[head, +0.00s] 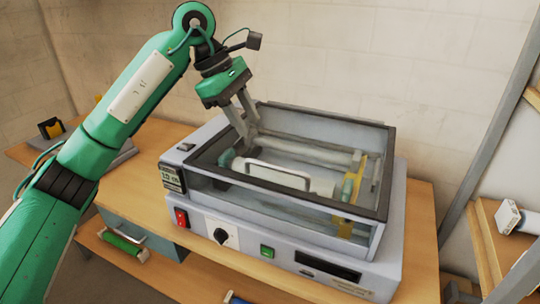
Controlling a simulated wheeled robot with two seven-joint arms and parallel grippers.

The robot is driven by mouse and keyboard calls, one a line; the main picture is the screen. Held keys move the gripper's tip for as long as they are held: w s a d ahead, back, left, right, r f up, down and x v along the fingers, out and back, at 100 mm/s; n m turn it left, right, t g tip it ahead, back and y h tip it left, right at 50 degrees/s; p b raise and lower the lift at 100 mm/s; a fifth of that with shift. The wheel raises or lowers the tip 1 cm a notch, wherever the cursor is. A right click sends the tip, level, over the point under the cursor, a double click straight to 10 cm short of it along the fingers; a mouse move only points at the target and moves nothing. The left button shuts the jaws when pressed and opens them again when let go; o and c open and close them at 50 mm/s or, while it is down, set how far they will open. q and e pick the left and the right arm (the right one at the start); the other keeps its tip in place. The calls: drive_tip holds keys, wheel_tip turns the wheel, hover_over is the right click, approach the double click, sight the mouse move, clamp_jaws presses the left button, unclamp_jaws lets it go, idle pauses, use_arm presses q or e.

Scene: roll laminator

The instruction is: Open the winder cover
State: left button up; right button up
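The winder cover (330,118) is a clear box-like cover with a dark frame on top of the grey laminator (300,245). It looks closed, with rollers (300,150) visible inside its frame. A pale arched handle (278,170) shows near the front of the cover. My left gripper (250,136) points down over the cover's back left part. Its two fingers are apart with nothing between them. I cannot tell whether the fingertips touch the cover. They are away from the handle, behind and left of it. My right gripper is not in view.
The laminator stands on a wooden table (420,225). Its front has a red switch (181,218), a black knob (221,236) and a green switch (267,251). A grey post (495,125) and a wooden shelf (505,250) stand at the right. A wall is close behind.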

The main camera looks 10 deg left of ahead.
sight(273, 165)
use_arm(q)
drive_tip(key=p+x, duration=0.3)
drive_tip(key=x, duration=0.7)
drive_tip(key=shift+d+f, duration=0.3)
drive_tip(key=shift+f, duration=0.25)
clamp_jaws()
